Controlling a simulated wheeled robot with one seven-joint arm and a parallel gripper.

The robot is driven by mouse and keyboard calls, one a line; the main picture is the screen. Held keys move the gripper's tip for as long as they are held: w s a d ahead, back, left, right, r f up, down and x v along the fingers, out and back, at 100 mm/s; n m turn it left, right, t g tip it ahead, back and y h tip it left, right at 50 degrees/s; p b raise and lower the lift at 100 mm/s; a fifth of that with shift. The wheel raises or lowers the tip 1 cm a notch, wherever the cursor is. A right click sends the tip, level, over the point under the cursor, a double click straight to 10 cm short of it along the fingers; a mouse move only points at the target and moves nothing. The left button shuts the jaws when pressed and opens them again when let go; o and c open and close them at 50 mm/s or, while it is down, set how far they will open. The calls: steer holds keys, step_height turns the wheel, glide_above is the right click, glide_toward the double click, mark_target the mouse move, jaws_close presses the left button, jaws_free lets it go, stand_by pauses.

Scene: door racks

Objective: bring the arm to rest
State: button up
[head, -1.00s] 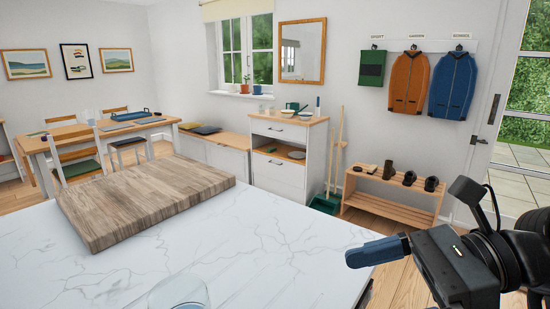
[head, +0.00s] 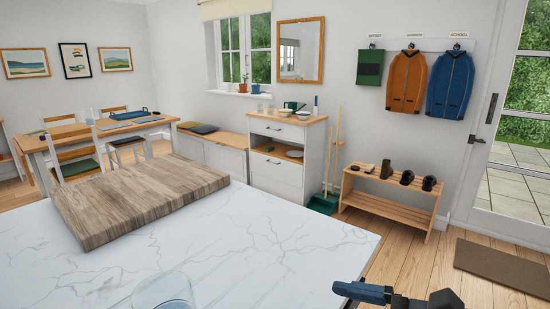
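My gripper (head: 350,291) is at the bottom edge of the head view, right of centre, by the front right corner of the white marble-look counter (head: 285,230). A blue finger shows pointing left, with part of the dark gripper body behind it. The rest of my arm is cut off by the frame. I see nothing held at the fingertip, but I cannot tell how far apart the fingers are.
A wooden board (head: 140,195) and a clear glass (head: 163,292) stand on the counter. A brown doormat (head: 505,268) lies by the glass door. The floor between is clear.

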steer(key=s+d+f+n+t+h, duration=0.5)
steer(key=s+f+h, duration=0.4)
steer(key=s+f, duration=0.35)
steer(key=s+d+r+n+t+h, duration=0.1)
steer(key=s+d+r+n+h, duration=0.1)
steer(key=s+n, duration=0.5)
steer(key=s+d+r+n+t+h, duration=0.1)
steer(key=s+d+n, duration=0.4)
steer(key=s, duration=0.5)
step_height(320, 180, up, 2)
steer(key=shift+s+d+r+n+h, duration=0.25)
steer(key=shift+n+h, duration=0.45)
steer(key=shift+n, duration=0.3)
